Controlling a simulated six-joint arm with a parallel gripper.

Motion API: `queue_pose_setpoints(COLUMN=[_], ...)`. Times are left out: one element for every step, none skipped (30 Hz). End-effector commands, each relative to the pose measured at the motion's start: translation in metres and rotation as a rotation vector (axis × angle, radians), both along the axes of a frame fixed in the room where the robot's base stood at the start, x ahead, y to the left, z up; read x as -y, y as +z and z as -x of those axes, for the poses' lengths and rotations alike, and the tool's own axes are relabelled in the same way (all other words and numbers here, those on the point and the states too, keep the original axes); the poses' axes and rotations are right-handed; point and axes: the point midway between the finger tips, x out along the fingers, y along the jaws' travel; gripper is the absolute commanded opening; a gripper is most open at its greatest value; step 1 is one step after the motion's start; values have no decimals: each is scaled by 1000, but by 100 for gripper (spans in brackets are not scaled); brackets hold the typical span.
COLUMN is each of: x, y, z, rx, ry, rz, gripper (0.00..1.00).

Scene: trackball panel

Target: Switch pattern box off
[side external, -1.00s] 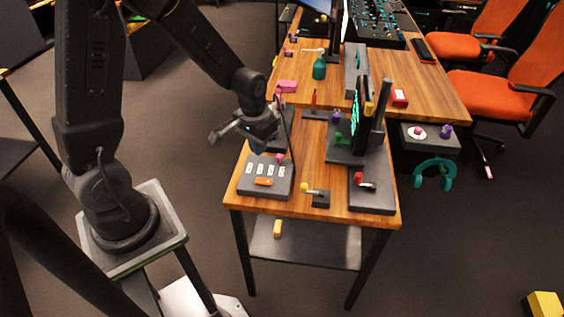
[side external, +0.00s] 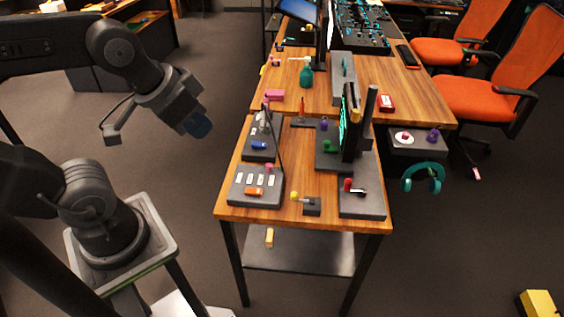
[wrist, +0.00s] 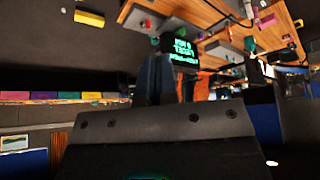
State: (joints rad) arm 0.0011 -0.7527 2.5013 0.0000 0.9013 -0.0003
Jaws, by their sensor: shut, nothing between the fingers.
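Two grey switch boxes stand on the left of the wooden table; I cannot tell which is the pattern box. The near box (side external: 241,196) has white labels, an orange rocker (side external: 254,191) and a pink knob (side external: 269,168). The far box (side external: 250,151) carries a blue rocker (side external: 259,145) and is partly hidden by a thin upright panel. My gripper (side external: 200,128) is shut and empty, left of the table and clear of both boxes. In the wrist view, its dark blue fingers (wrist: 155,80) are together, below a screen with green text (wrist: 181,45).
A yellow-knobbed lever (side external: 310,205) and a red-knobbed box (side external: 363,207) stand at the near edge. A dark upright screen (side external: 350,125) rises behind them. The space between my gripper and the table is free.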

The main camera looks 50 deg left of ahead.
Motion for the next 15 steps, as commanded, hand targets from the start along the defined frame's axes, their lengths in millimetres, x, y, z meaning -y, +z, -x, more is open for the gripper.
queue_pose_setpoints(x=[0,0,0,0,0,0,0,-1,-1,-2,-3,-4,-6,-7,-9], y=[0,0,0,0,0,0,0,-1,-2,-2,-4,-6,-8,-10,-14], z=[0,0,0,0,0,-1,-2,-3,-6,-8,-11,-17,-21,-27,-34], rx=[-1,-1,-1,-1,-1,-2,-4,-8,-15,-23,-31,-46,-59,-72,-93], ry=[0,0,0,0,1,3,6,11,20,30,41,62,78,98,127], rz=[0,0,0,0,0,1,2,3,7,10,14,22,27,34,44], gripper=[0,0,0,0,0,0,0,0,0,0,0,0,0,0,0])
